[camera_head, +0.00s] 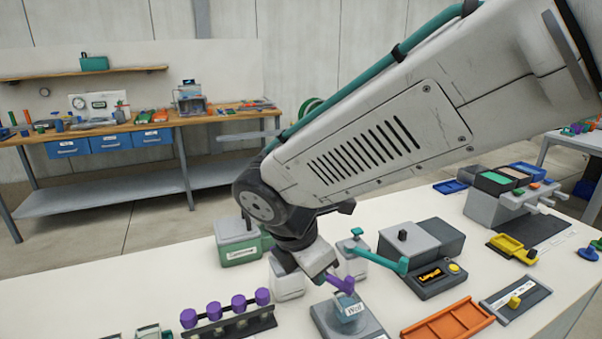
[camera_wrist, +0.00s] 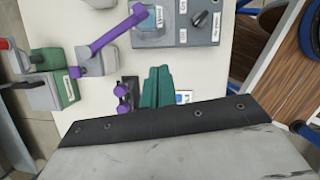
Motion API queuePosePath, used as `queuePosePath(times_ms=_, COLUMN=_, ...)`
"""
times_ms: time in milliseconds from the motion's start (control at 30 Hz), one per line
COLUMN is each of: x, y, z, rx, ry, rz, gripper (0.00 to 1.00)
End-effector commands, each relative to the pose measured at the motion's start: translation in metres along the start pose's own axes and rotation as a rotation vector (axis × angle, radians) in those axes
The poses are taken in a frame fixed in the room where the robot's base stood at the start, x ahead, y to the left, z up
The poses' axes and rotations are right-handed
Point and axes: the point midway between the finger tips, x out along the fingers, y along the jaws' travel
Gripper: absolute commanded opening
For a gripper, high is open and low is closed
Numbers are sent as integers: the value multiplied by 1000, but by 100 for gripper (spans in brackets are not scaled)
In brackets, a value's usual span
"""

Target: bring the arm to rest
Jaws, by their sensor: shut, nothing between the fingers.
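My arm reaches from the upper right across the head view, and its wrist hangs low over the white bench. My gripper (camera_wrist: 157,72) shows in the wrist view as two teal fingers side by side, shut and empty. In the head view the fingers cannot be made out below the grey wrist block. A rack (camera_head: 235,325) with several purple caps stands to the left of the wrist. White dispensers with a purple lever (camera_head: 338,284) and a teal lever (camera_head: 385,257) stand close by it. Whether the wrist touches them cannot be told.
A labelled cup (camera_head: 350,307) sits on a grey device in front. A green-and-grey container (camera_head: 238,243) stands behind the wrist. To the right are a display box (camera_head: 437,277), an orange tray (camera_head: 447,318) and a grey manifold (camera_head: 500,205). The bench's left part is mostly bare.

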Motion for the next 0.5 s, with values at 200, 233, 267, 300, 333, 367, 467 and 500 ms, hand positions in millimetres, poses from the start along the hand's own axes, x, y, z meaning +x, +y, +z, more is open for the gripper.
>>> queuePosePath(times_ms=200, x=2, y=-53, z=16, rx=489, ry=42, rz=-117, gripper=0)
queuePosePath(times_ms=233, x=2, y=-62, z=22, rx=577, ry=48, rz=-134, gripper=0)
queuePosePath(times_ms=267, x=0, y=-72, z=29, rx=666, ry=56, rz=-152, gripper=0)
queuePosePath(times_ms=300, x=-1, y=-85, z=38, rx=782, ry=65, rz=-175, gripper=0)
queuePosePath(times_ms=333, x=-2, y=-94, z=45, rx=868, ry=72, rz=-191, gripper=0)
queuePosePath(times_ms=367, x=-3, y=-104, z=52, rx=956, ry=79, rz=-210, gripper=0)
queuePosePath(times_ms=467, x=-7, y=-139, z=73, rx=1253, ry=105, rz=-266, gripper=0)
queuePosePath(times_ms=500, x=-8, y=-154, z=80, rx=1374, ry=115, rz=-289, gripper=0)
